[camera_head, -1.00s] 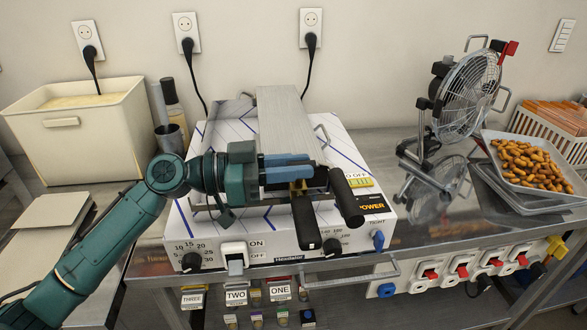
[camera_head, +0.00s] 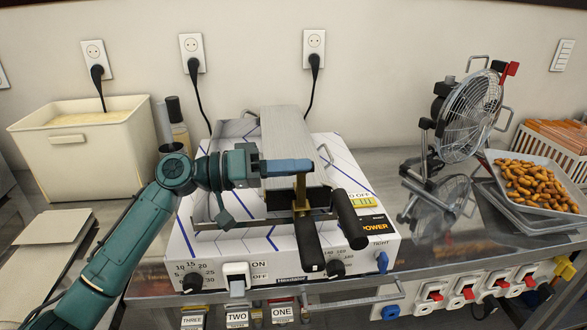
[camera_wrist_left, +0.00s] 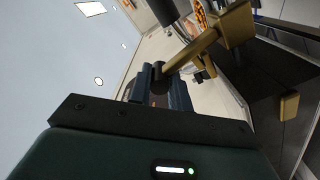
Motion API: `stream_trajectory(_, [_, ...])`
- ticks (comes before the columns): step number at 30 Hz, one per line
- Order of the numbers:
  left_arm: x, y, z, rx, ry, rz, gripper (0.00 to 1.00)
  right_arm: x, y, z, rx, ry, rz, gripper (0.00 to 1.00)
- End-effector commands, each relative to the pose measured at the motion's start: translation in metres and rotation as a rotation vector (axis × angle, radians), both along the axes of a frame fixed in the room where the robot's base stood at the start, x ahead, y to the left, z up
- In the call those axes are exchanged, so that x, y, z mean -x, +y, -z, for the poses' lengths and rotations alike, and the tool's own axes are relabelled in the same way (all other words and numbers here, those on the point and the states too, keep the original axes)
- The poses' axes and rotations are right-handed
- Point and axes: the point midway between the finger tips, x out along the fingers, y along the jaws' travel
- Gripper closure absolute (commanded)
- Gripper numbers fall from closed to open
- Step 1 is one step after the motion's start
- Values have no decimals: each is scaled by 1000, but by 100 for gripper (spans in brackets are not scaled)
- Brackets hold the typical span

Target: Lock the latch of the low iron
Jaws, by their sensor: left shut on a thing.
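The low iron (camera_head: 191,230) is a white appliance with blue lines, with a long grey plate (camera_head: 287,140) on top. Two black handles stick out at its front, one on the left (camera_head: 308,245) and one on the right (camera_head: 350,222). A brass latch (camera_head: 300,192) stands roughly upright by the left handle. My left gripper (camera_head: 300,167) has its blue fingers shut at the latch's upper end. In the left wrist view, the fingers (camera_wrist_left: 160,92) close around a dark knob at the end of the brass latch arm (camera_wrist_left: 190,54). My right gripper is not in view.
A cream bin (camera_head: 85,160) and bottles stand at the left. A metal fan (camera_head: 467,112) and a tray of peanuts (camera_head: 500,168) are at the right. Steel counter is bare between appliance and fan. Power strips line the front edge.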

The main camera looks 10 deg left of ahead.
Motion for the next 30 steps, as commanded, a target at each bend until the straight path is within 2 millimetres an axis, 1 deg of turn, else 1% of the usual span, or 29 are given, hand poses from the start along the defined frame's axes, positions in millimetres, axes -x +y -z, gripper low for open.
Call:
stream_trajectory(7, [-1,-1,2,16,63,10,100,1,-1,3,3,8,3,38])
stream_trajectory(20, [-2,-1,3,21,71,9,100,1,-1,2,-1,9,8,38])
stream_trajectory(21, [-2,-1,3,21,71,9,79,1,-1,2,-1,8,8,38])
stream_trajectory(28, [-3,0,2,21,67,5,60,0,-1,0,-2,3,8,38])
stream_trajectory(30, [-3,0,1,21,66,4,60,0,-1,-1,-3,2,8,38])
